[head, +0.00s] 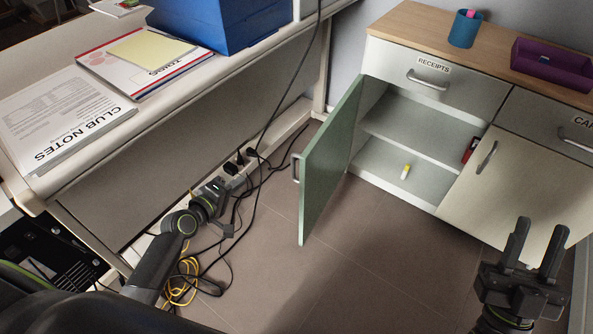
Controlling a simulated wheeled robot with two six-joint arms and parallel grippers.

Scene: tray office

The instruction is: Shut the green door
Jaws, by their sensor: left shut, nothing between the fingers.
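The green door (328,165) stands wide open, swung out from the left side of the low cabinet (420,120).
A power strip (235,170) with black cables and a yellow cable (182,280) lies on the floor by my left gripper. The desk (120,130) edge is above it. A small yellow-capped item (405,171) and a red item (470,150) are inside the cabinet. Floor before the door is clear.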

